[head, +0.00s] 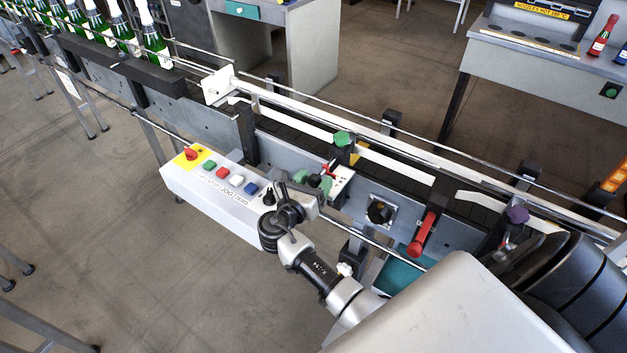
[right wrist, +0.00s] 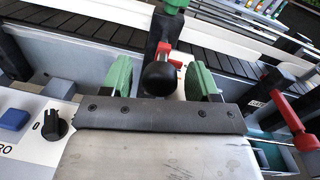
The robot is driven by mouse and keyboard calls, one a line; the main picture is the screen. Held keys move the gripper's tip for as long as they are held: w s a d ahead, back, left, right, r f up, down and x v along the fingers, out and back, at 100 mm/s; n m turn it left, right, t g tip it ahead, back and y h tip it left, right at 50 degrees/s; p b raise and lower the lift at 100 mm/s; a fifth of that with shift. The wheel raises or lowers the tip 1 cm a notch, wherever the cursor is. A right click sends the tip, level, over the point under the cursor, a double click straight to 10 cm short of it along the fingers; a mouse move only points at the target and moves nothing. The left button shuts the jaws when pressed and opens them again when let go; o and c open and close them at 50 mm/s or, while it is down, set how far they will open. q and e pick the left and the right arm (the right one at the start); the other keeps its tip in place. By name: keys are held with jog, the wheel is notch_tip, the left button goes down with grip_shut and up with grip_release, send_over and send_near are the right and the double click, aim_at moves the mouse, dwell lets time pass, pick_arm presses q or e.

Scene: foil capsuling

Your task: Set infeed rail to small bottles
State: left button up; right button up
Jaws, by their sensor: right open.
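A black ball-knob lever (head: 314,181) with a red part sits on the front of the conveyor, beside a small white plate (head: 343,181) with dark marks. In the right wrist view the black knob (right wrist: 159,76) lies between the green finger pads of my right gripper (right wrist: 160,80). The fingers are open, with a gap visible on each side of the knob. My right gripper also shows in the head view (head: 313,182). A green knob (head: 342,138) tops a black post just behind the lever. White guide rail (head: 395,163) runs along the dark belt. My left gripper is not in view.
A white control box (head: 225,195) with coloured buttons is left of the gripper. A black rotary switch (head: 380,212), a red handle (head: 422,233) and a purple knob (head: 517,214) are to the right. Several green bottles (head: 154,42) stand on the belt upstream, at upper left.

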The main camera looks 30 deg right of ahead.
grip_shut()
jog(key=shift+w+d+r+p, duration=0.2)
jog(key=shift+d+p, duration=0.3)
jog(key=shift+d+f, duration=0.1)
jog(key=shift+f, duration=0.1)
grip_release()
jog(key=b+v, duration=0.3)
jog(key=v, duration=0.8)
jog(key=shift+w, duration=0.15)
